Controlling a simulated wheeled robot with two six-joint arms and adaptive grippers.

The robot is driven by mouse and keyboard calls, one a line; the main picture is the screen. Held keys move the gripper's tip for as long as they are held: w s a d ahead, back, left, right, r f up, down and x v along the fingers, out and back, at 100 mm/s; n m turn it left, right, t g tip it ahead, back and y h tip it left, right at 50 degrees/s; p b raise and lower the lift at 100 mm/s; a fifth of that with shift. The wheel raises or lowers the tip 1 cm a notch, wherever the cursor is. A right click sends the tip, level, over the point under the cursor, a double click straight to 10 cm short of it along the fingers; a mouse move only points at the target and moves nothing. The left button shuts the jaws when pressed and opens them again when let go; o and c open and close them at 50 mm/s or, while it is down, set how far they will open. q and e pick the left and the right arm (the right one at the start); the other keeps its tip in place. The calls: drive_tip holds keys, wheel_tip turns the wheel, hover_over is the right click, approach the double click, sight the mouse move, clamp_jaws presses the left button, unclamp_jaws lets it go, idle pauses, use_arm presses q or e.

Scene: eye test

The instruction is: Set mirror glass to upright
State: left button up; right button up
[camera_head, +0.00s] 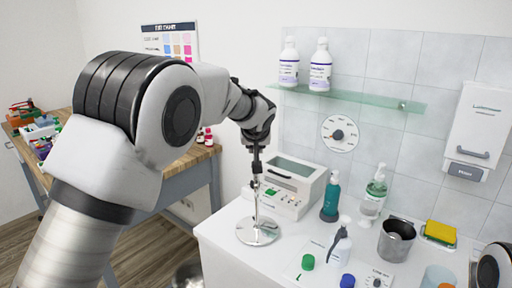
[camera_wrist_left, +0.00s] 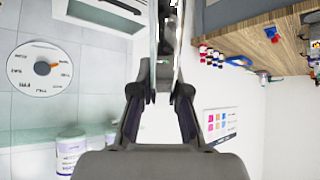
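The mirror has a round shiny base (camera_head: 257,232) standing on the white counter. Its thin post (camera_head: 256,195) rises from the base to my left gripper (camera_head: 256,148). The glass looks almost edge-on, so I cannot judge its tilt. My left gripper points down at the top of the mirror. In the left wrist view its fingers (camera_wrist_left: 163,70) lie close on both sides of a thin, shiny, upright strip, seemingly the mirror glass (camera_wrist_left: 178,40). I cannot tell whether they touch it. My right gripper is out of view.
A white box with a window (camera_head: 296,187) stands right behind the mirror. A teal bottle (camera_head: 331,195), a pump bottle (camera_head: 375,190) and a metal cup (camera_head: 396,240) stand to the right. A glass shelf (camera_head: 370,97) with two white bottles hangs above. Caps lie at the front.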

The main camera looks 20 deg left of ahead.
use_arm(q)
drive_tip(key=shift+o, duration=1.1)
drive_tip(key=shift+w+a+f, duration=0.1)
drive_tip(key=shift+w+a, duration=0.05)
drive_tip(key=v, duration=1.2)
